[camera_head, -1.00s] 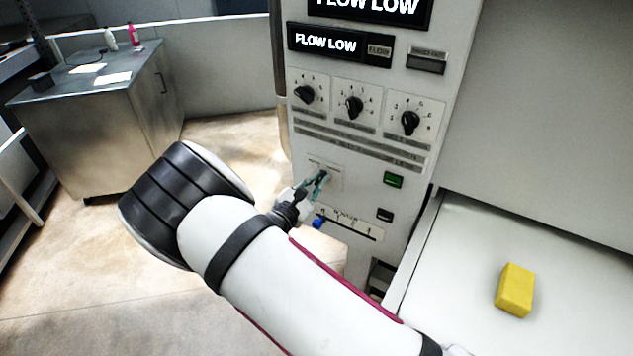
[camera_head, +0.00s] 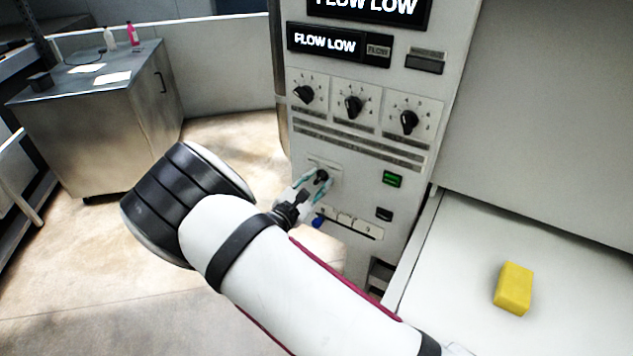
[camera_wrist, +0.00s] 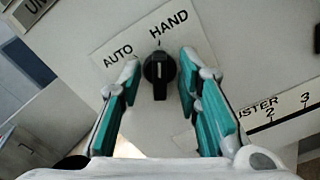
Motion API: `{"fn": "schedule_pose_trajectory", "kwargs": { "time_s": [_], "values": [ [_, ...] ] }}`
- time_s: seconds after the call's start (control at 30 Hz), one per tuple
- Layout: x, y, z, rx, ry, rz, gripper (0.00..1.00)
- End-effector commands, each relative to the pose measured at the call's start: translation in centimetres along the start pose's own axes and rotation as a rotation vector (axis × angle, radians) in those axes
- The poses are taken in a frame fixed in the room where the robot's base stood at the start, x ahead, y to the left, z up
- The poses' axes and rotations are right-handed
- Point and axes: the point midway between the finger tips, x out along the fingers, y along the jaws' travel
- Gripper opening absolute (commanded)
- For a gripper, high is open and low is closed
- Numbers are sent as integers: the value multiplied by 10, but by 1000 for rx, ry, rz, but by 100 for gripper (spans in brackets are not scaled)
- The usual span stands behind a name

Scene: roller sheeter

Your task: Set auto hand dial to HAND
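The auto hand dial (camera_wrist: 159,72) is a black knob on a white label plate (camera_wrist: 108,64) marked AUTO on the left and HAND on the right. In the wrist view its white mark points straight up, toward the tick below the word HAND. In the head view the dial (camera_head: 321,176) shows small on the lower part of the grey panel. My gripper (camera_wrist: 160,66) has its teal-padded fingers spread, one on each side of the knob, with a visible gap on both sides. In the head view my gripper (camera_head: 313,187) is at the dial.
Above the dial is a row of black knobs (camera_head: 353,106). A green button (camera_head: 392,179) and a black switch (camera_head: 384,214) are to its right. A labelled button strip (camera_head: 358,227) lies just below. A yellow block (camera_head: 514,288) rests on the white surface at right.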

Motion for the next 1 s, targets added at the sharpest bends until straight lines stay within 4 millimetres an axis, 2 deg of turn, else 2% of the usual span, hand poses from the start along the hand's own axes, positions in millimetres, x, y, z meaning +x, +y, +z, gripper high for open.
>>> {"fn": "schedule_pose_trajectory", "kwargs": {
  "time_s": [0.2,0.33,0.73,0.9,1.0],
  "values": [
    [-1,0,0,-1,-1,0,31],
    [-11,1,0,0,0,1,31],
    [-88,1,-1,-1,2,3,31],
    [-110,0,0,-2,1,2,31],
    [-117,0,0,-1,0,0,31]
  ]
}}
